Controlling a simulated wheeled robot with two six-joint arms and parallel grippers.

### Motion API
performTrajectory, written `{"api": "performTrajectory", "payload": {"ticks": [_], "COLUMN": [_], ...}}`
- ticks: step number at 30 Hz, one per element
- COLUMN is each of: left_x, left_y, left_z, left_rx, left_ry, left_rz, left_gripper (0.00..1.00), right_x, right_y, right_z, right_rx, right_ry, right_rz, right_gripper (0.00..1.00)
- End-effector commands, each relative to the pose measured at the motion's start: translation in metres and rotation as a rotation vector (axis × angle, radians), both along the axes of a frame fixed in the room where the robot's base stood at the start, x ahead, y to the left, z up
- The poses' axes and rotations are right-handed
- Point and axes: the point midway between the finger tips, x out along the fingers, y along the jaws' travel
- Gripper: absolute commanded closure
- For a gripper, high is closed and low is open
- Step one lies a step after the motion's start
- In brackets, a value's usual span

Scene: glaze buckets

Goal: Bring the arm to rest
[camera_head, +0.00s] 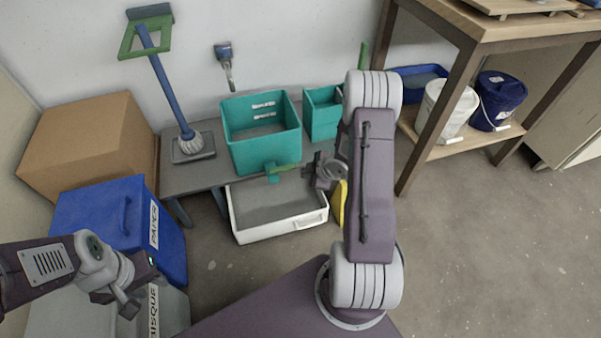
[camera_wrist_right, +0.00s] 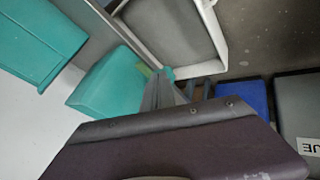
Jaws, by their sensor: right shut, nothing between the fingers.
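My right arm (camera_head: 372,190) reaches forward from my base, and its forearm covers part of the scene behind it. My right gripper (camera_head: 310,172) is shut and empty, above the back right of the white tray (camera_head: 238,222) and just right of a small teal-and-green tool (camera_head: 283,171). I cannot tell whether it touches the tool. In the right wrist view the purple wrist housing hides much of the lower picture. My left gripper (camera_head: 122,302) hangs at the lower left, in front of the blue bin; its finger gap is not clear.
A blue paper bin (camera_head: 112,222) and cardboard box (camera_head: 85,145) stand left. A wooden shelf (camera_head: 425,150) holds buckets at right. Floor right of my arm is clear.

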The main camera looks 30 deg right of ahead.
Motion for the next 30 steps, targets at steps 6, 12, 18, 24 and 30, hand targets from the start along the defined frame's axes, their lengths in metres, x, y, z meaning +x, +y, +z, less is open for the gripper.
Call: {"api": "performTrajectory", "payload": {"ticks": [6, 12, 18, 24, 30], "left_x": [0.0, 0.0, 0.0, 0.0, 0.0], "left_y": [0.0, 0.0, 0.0, 0.0, 0.0], "left_z": [0.009, 0.008, 0.008, 0.008, 0.008], "left_rx": [0.0, 0.0, 0.0, 0.0, 0.0], "left_ry": [0.001, 0.001, 0.001, 0.001, 0.001], "left_rz": [0.0, 0.0, 0.0, 0.0, 0.0], "left_gripper": [0.64, 0.64, 0.64, 0.64, 0.64], "right_x": [-0.009, -0.009, 0.008, 0.053, 0.004], "right_y": [-0.004, -0.004, 0.016, 0.095, 0.135], "right_z": [0.013, 0.012, 0.028, 0.127, 0.172], "right_rx": [0.0, 0.0, -0.021, -0.105, -0.005], "right_ry": [0.001, 0.001, -0.031, -0.178, -0.044], "right_rz": [0.0, 0.0, 0.068, 0.191, -0.112], "right_gripper": [1.0, 1.0, 1.0, 1.0, 1.0]}}
